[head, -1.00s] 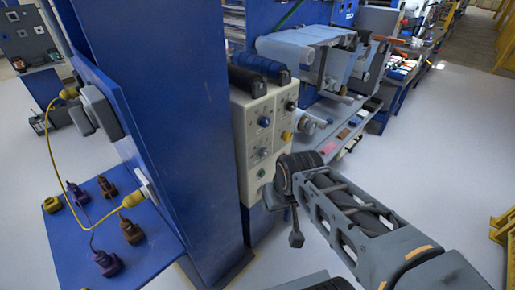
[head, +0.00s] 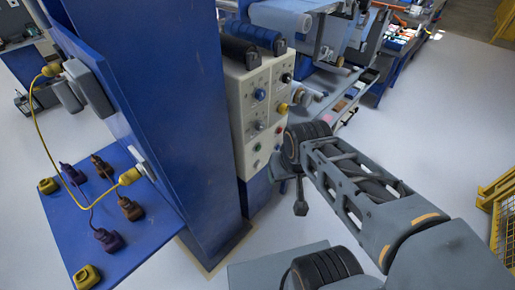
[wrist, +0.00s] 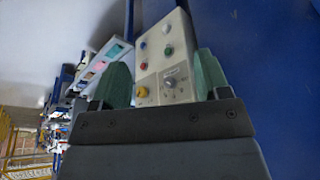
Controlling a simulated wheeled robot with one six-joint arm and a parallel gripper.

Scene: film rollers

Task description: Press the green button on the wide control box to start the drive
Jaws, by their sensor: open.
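The control box (head: 241,112) is a pale beige panel on the blue column, with several coloured buttons and knobs. Its green button (head: 257,147) sits low on the left of the face, below a blue knob (head: 260,94). I cannot tell the remaining gap.
The blue column (head: 190,110) stands left of the box. A blue shelf (head: 60,215) holds several plugs, with a yellow cable (head: 45,140) above. Dark rollers (head: 258,36) sit over the box. A machine (head: 330,40) stands behind. Pale floor lies open to the right.

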